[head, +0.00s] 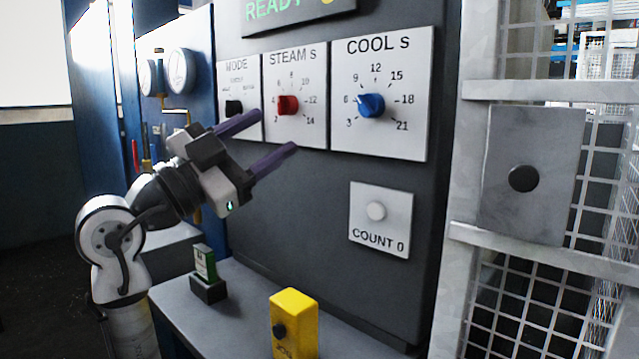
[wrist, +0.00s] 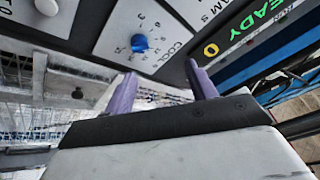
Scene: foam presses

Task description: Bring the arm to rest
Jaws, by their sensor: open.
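My gripper (head: 268,138) is raised in front of the dark control panel (head: 300,200) in the head view, with its two purple fingers spread apart and nothing between them. The fingers point toward the panel, near the MODE and STEAM dials; contact with the panel cannot be told. My arm is bent, rising from the lower left. In the wrist view the open fingers (wrist: 160,90) show with the blue COOL knob (wrist: 139,43) beyond them. The blue knob also shows in the head view (head: 371,105), right of the red STEAM knob (head: 287,105).
A yellow box (head: 294,325) with a dark knob and a small green-and-white item in a dark holder (head: 206,272) stand on the grey ledge (head: 240,320) below. A white COUNT button (head: 376,211) is on the panel. A mesh guard (head: 540,290) stands at right.

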